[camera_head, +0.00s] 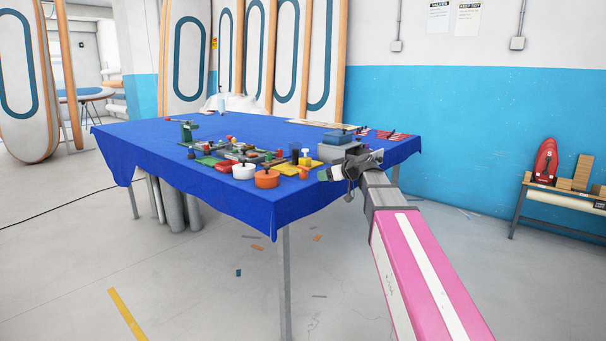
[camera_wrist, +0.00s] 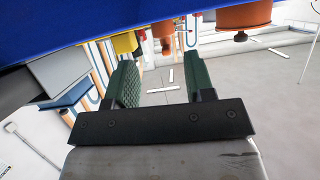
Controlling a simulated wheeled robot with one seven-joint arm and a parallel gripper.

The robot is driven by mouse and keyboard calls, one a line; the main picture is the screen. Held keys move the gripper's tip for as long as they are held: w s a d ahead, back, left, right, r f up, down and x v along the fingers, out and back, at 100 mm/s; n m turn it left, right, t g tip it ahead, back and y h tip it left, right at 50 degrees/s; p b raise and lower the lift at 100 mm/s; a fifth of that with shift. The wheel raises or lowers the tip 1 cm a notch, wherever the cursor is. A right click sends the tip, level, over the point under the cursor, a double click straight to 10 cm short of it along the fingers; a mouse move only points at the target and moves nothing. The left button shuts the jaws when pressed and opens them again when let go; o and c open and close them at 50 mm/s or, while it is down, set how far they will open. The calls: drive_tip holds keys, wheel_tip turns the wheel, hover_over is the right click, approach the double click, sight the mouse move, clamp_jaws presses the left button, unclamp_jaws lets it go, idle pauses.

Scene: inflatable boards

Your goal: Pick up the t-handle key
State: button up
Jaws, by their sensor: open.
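I cannot pick out the t-handle key for certain in either view; the small items on the table are too small or overlap. My gripper (camera_head: 326,174) is at the near right edge of the blue-covered table (camera_head: 235,192), beside the clutter. In the wrist view my gripper (camera_wrist: 161,72) shows two green ribbed fingers spread apart with nothing between them. The blue cloth fills the top of that view.
On the table are an orange round tub (camera_head: 267,180), a white round tub (camera_head: 243,172), a yellow container (camera_head: 305,160), a blue-grey box (camera_head: 338,138) and a green upright device (camera_head: 187,131). The table's far left is mostly clear. A bench (camera_head: 560,189) stands at right.

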sight(304, 167)
drive_tip(key=shift+n+t+y, duration=0.3)
drive_tip(key=shift+y, duration=0.1)
drive_tip(key=w+a, duration=0.1)
drive_tip(key=w+a+r, duration=0.1)
drive_tip(key=w+a, duration=0.1)
drive_tip(key=w+a+r, duration=0.1)
drive_tip(key=shift+w+a, duration=0.25)
drive_tip(key=shift+a, duration=0.15)
drive_tip(key=shift+s+x, duration=0.25)
drive_tip(key=shift+x, duration=2.45)
drive_tip(key=shift+a, duration=0.15)
drive_tip(key=shift+s, duration=0.1)
clamp_jaws()
